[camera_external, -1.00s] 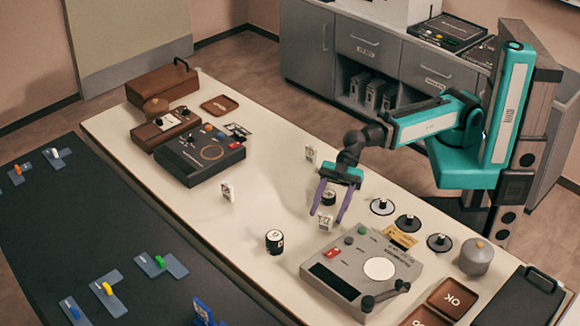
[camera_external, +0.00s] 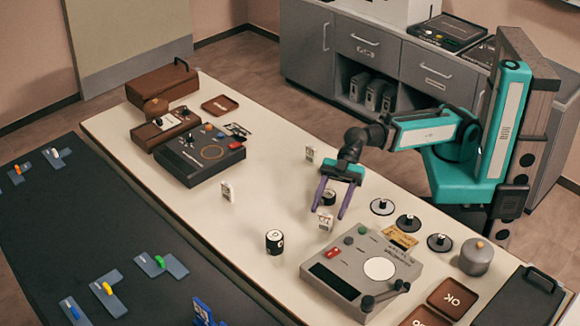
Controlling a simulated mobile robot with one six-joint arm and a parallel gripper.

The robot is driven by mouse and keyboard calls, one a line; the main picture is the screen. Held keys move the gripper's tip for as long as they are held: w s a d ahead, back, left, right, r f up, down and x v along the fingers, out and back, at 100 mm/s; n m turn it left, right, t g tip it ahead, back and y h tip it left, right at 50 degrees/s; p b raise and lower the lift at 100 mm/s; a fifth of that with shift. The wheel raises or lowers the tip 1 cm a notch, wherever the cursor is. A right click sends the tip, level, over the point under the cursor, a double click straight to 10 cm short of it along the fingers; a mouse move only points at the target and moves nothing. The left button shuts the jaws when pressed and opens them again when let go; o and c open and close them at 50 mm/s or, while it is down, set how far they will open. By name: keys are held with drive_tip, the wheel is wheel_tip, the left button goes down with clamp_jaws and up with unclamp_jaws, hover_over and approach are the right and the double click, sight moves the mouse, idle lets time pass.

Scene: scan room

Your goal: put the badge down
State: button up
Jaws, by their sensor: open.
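A small white badge-like card (camera_external: 326,223) with dark print stands on the pale table (camera_external: 270,170), behind the grey console. My gripper (camera_external: 328,213) points down with its two purple fingers spread apart. The fingertips are close around or just above this card, and nothing is seen clamped between them. Two similar white cards stand on the table, one at the back (camera_external: 310,153) and one left of the middle (camera_external: 227,191). I cannot tell from the print which card is the task's badge.
A black-and-white cylinder (camera_external: 274,242) stands left of the grey console (camera_external: 350,285). A dark cylinder (camera_external: 329,197) is close behind my fingers.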

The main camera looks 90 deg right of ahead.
drive_tip(key=shift+s+d+t+b, duration=0.35)
drive_tip(key=shift+d+b, duration=0.45)
drive_tip(key=shift+b, duration=2.4)
drive_tip(key=v, duration=0.3)
drive_tip(key=shift+r, duration=0.1)
drive_tip(key=shift+s+d+r+b, duration=0.2)
drive_tip(key=shift+d+b, duration=0.35)
drive_tip(key=shift+b, duration=0.3)
drive_tip(key=shift+b+v, duration=0.85)
drive_tip(key=shift+r, duration=0.1)
